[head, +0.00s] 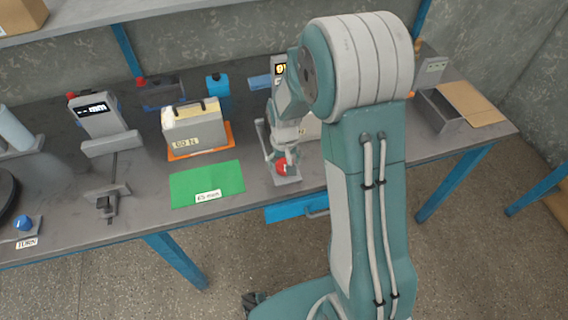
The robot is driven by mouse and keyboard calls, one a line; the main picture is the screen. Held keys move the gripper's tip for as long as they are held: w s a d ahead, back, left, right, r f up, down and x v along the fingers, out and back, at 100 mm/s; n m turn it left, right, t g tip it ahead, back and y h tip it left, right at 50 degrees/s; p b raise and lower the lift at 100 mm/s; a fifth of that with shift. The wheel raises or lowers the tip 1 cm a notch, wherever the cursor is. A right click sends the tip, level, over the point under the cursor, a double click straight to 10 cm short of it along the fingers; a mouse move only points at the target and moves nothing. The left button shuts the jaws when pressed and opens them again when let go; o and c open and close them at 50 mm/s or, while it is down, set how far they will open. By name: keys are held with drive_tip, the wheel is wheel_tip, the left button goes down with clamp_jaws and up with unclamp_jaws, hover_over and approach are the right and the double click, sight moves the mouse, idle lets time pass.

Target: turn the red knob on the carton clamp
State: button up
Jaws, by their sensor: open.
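The red knob (282,169) stands on a small grey base plate (290,181) near the front edge of the workbench. My gripper (281,160) points down right at the red knob, and its fingers cover part of it. The gripper is open. I cannot tell whether the fingers touch the knob. A grey upright part (262,136) stands just left of my gripper. My arm hides much of what lies behind and to the right, so the rest of the clamp is not clear.
A green mat (207,184) lies left of the knob. Behind it a grey case (193,127) sits on an orange tray (229,142). A blue knob (23,222) is at the far left. The bench between mat and knob is clear.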

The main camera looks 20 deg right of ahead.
sight(284, 164)
wheel_tip(284, 164, up, 11)
idle(0.3)
drive_tip(key=shift+r, duration=0.1)
idle(0.7)
drive_tip(key=s+r+t, duration=0.2)
drive_tip(key=s+r, duration=0.5)
drive_tip(key=s, duration=0.3)
drive_tip(key=s+r+t, duration=0.3)
drive_tip(key=s+r, duration=0.4)
drive_tip(key=s, duration=0.4)
drive_tip(key=shift+r+n+t, duration=0.2)
drive_tip(key=shift+n+t, duration=0.1)
drive_tip(key=shift+w, duration=0.1)
